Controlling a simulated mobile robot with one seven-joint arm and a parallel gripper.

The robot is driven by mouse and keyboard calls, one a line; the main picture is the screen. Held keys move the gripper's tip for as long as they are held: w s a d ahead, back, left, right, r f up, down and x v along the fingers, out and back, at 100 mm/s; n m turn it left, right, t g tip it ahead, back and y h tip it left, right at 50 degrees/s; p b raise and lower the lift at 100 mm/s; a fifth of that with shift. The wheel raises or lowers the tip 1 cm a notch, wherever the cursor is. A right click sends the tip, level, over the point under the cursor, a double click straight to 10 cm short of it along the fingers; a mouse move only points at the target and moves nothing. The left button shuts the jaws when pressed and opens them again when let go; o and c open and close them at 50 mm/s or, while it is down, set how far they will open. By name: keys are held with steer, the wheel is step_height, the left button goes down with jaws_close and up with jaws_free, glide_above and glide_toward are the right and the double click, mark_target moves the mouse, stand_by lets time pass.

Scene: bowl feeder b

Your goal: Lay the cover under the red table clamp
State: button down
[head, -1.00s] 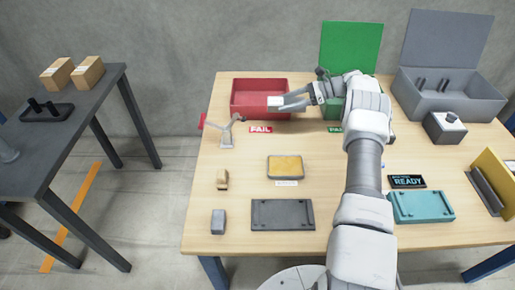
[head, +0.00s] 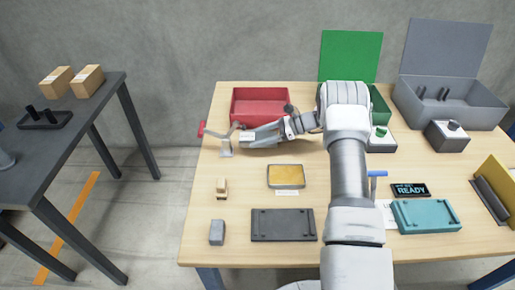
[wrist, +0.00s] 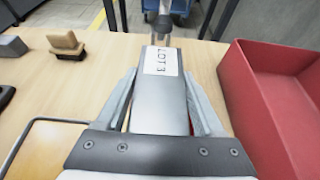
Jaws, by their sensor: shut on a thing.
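The cover (head: 265,138) is a grey block with a white label at its far end; the label reads as a lot mark in the wrist view (wrist: 161,62). My gripper (wrist: 160,95) is shut on its sides; in the head view my gripper (head: 270,133) is in front of the red bin. The red table clamp has a red handle (head: 202,128) and a grey stand (head: 226,148) at the table's left edge. The cover's labelled end is close to the clamp's arm. I cannot tell whether it lies under the clamp or touches it.
The red bin (head: 234,104) stands right behind the cover. A yellow-topped tray (head: 286,187), a small wooden-handled item (head: 221,189), a grey block (head: 217,232) and a dark plate (head: 283,239) lie nearer the front. Bare tabletop lies between the clamp and these.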

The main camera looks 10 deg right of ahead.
mark_target(258, 152)
steer(key=shift+a+f, duration=0.1)
steer(key=shift+a, duration=0.05)
steer(key=shift+f+b, duration=0.75)
steer(key=shift+f, duration=1.2)
steer(key=shift+f, duration=0.2)
jaws_free()
steer(key=shift+r, duration=0.15)
